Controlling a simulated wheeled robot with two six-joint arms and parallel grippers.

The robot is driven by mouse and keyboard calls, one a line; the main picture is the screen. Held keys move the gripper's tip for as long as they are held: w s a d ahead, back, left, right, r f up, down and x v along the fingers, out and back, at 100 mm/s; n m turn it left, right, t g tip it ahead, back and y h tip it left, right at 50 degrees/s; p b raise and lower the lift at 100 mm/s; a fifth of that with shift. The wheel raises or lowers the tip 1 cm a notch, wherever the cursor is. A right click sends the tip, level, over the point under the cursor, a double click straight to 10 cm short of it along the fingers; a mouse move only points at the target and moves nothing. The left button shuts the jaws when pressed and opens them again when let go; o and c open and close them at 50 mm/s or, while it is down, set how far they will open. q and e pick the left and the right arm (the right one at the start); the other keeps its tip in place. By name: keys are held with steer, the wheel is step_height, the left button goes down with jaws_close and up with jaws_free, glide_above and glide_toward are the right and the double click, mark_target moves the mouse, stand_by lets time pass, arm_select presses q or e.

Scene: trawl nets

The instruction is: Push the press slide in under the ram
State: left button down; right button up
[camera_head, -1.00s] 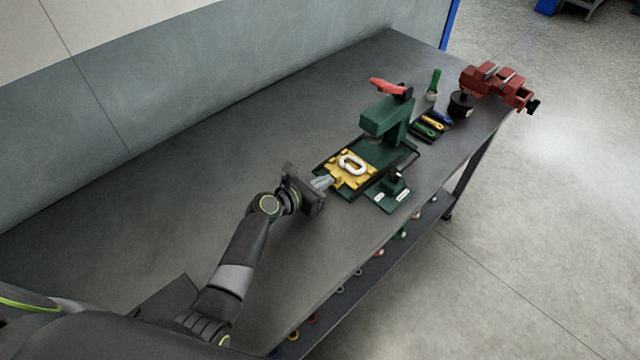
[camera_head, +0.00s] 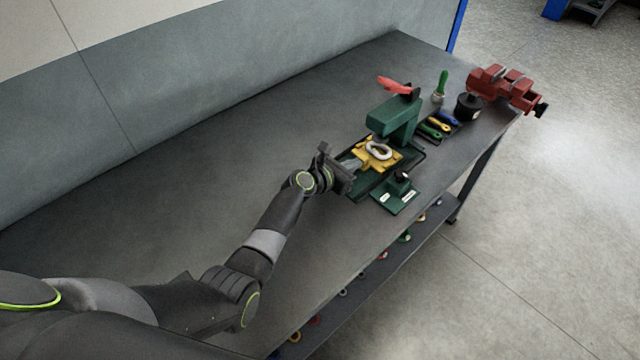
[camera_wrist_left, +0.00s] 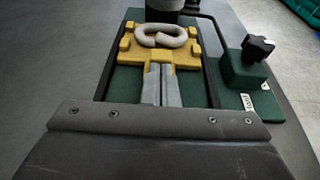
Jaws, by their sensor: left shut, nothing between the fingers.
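The yellow press slide (camera_head: 376,160) sits on the green bed of the press and carries a pale chain link (camera_head: 379,150). In the left wrist view the slide (camera_wrist_left: 185,62) lies straight ahead, with the link (camera_wrist_left: 161,36) at its far end, close to the dark ram (camera_wrist_left: 164,5). The green press head (camera_head: 392,120) with its red lever (camera_head: 394,85) stands just beyond the slide. My left gripper (camera_head: 352,165) is shut and empty, its fingertips (camera_wrist_left: 160,72) at the slide's near edge, seemingly touching it. My right gripper is not in view.
A green block with a black knob (camera_head: 399,186) stands at the near right of the press. Screwdrivers (camera_head: 437,125), a green-handled tool (camera_head: 440,86) and a red vise (camera_head: 502,86) lie beyond. The bench top to the left is clear.

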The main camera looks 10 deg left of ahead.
arm_select(q)
steer(key=shift+r, duration=0.4)
steer(key=shift+s+a, duration=0.15)
steer(key=shift+s, duration=0.05)
steer(key=v, duration=0.5)
steer(key=p+v, duration=0.1)
steer(key=v, duration=0.9)
steer(key=shift+s+a+f+p, duration=0.1)
steer(key=shift+s+f+p, duration=0.1)
steer(key=shift+f+p, duration=0.2)
steer(key=shift+v, duration=0.8)
